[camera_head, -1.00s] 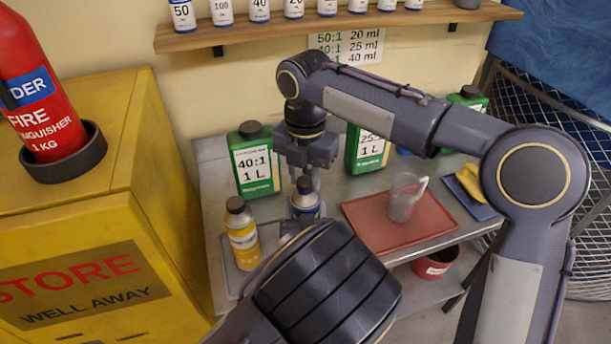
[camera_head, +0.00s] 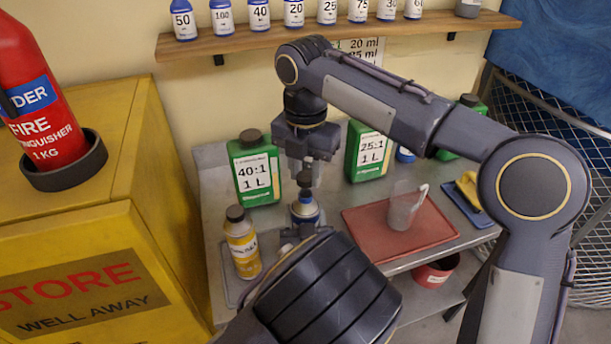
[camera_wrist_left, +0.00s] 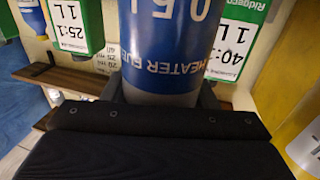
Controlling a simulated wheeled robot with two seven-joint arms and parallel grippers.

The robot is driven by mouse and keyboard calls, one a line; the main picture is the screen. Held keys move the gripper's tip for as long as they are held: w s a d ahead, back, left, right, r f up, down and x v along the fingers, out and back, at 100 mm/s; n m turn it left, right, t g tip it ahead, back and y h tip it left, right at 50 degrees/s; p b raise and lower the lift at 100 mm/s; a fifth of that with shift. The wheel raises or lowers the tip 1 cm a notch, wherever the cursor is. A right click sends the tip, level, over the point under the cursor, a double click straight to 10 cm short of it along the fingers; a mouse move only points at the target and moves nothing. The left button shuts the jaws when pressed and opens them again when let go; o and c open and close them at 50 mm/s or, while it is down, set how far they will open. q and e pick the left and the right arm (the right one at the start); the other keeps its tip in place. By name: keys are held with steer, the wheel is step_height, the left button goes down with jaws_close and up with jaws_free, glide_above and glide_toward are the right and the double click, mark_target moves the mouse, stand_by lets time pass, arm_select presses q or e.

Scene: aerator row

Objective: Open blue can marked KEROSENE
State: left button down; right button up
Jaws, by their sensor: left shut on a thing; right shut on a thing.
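A blue and silver can (camera_head: 305,210) stands upright on the grey bench, partly hidden by my left arm. In the left wrist view the can (camera_wrist_left: 165,45) shows blue with the upside-down words "HEATER FUE..." and "0.5 L"; the word KEROSENE is not visible. My left gripper (camera_wrist_left: 160,95) is shut around the can's body. My right gripper (camera_head: 305,172) points down above the can, shut on a dark cap (camera_head: 304,181). The cap appears lifted just above the can's top.
A yellow bottle (camera_head: 242,242) stands close left of the can. Green bottles marked 40:1 (camera_head: 254,170) and 25:1 (camera_head: 369,152) stand behind. A red tray (camera_head: 425,232) with a clear jug (camera_head: 402,208) lies to the right. A yellow cabinet (camera_head: 150,180) borders the bench at left.

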steer(key=shift+r, duration=1.1)
arm_select(q)
steer(key=shift+c, duration=2.4)
jaws_free()
steer(key=shift+s, duration=0.1)
